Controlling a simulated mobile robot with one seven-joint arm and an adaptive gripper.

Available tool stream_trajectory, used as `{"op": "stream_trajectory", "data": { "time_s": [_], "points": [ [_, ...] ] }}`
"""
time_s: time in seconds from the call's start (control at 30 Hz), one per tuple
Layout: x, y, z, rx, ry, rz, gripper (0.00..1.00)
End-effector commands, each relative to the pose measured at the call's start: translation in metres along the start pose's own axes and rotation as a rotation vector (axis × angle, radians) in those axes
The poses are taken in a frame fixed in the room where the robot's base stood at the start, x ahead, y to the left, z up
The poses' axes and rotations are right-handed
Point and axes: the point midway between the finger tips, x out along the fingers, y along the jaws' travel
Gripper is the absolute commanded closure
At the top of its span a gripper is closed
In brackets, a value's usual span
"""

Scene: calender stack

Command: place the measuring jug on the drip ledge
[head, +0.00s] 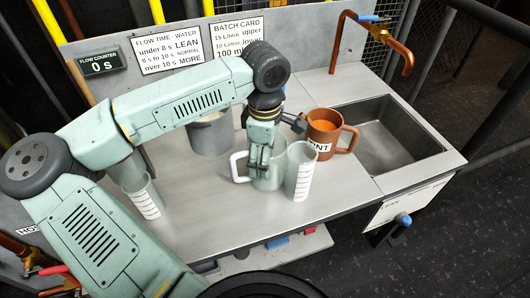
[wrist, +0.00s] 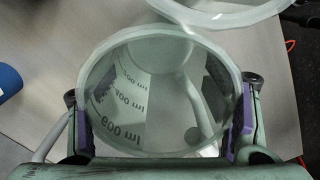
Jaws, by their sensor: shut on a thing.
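The measuring jug (head: 268,183) is a clear, pale vessel with a white handle on its left. My gripper (head: 262,163) reaches down at it from above. In the wrist view the purple finger pads sit on opposite sides of the jug's round wall (wrist: 160,148), and ml markings show through its mouth. The gripper is shut on the jug, which looks upright. I cannot tell whether its base touches the worktop (head: 205,215). No part is clearly marked as the drip ledge, so I cannot pick it out.
A clear graduated cylinder (head: 300,178) stands close to the jug's right. A brown PINT mug (head: 322,130) and a sink (head: 385,150) with copper tap (head: 400,50) lie further right. A grey pot (head: 212,135) is behind; another graduated cylinder (head: 146,200) stands left. The front worktop is clear.

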Motion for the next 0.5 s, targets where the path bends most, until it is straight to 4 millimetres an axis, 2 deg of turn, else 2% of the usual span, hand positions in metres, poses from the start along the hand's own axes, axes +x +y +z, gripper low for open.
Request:
{"op": "stream_trajectory", "data": {
  "time_s": [0.13, 0.47, 0.5],
  "points": [
    [0.0081, -0.0003, 0.0002, 0.001, 0.000, 0.001, 0.84],
    [0.0123, -0.0004, 0.0000, 0.000, 0.001, 0.001, 0.84],
    [0.0113, -0.0004, 0.0000, 0.000, 0.001, 0.001, 0.28]
  ]
}}
